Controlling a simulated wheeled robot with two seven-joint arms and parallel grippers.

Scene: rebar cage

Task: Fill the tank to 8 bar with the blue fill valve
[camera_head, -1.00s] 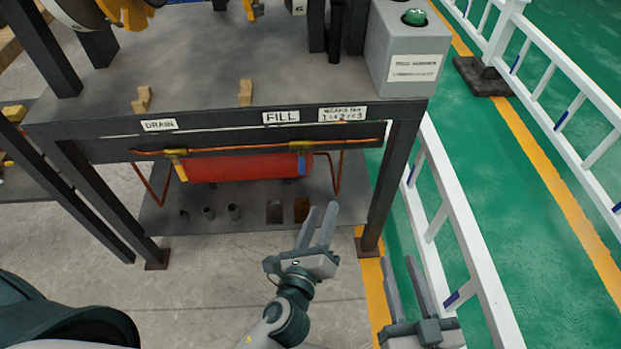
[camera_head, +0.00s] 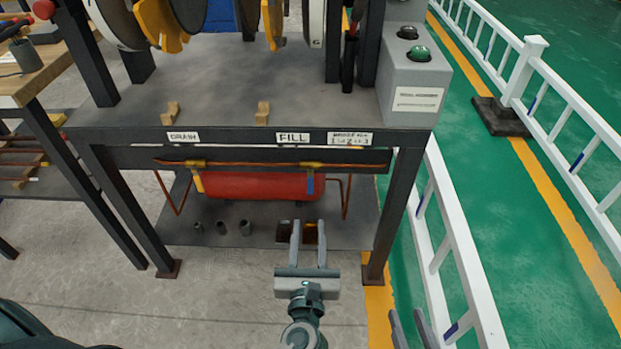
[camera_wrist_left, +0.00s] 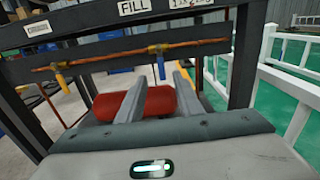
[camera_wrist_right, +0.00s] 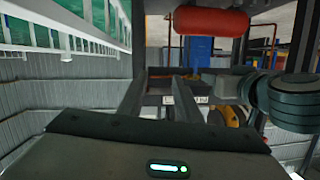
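The red tank (camera_head: 250,186) hangs under the dark steel bench; it also shows in the left wrist view (camera_wrist_left: 150,102) and right wrist view (camera_wrist_right: 212,20). The blue fill valve handle (camera_head: 311,184) hangs down from a brass body on the copper pipe, below the FILL label (camera_head: 292,138). My left gripper (camera_head: 308,226) is open and empty, short of the handle. In the left wrist view the blue handle (camera_wrist_left: 161,66) shows beyond and between the fingertips. My right gripper (camera_head: 409,318) is mostly cut off at the bottom edge; its wrist view shows parted, empty fingers (camera_wrist_right: 163,80).
The DRAIN valve (camera_head: 198,181) with a yellow handle hangs left on the pipe. Bench legs (camera_head: 392,215) flank the tank, and a lower shelf (camera_head: 270,235) lies beneath. A white fence (camera_head: 455,240) runs along the right. A grey button box (camera_head: 412,80) stands on the bench.

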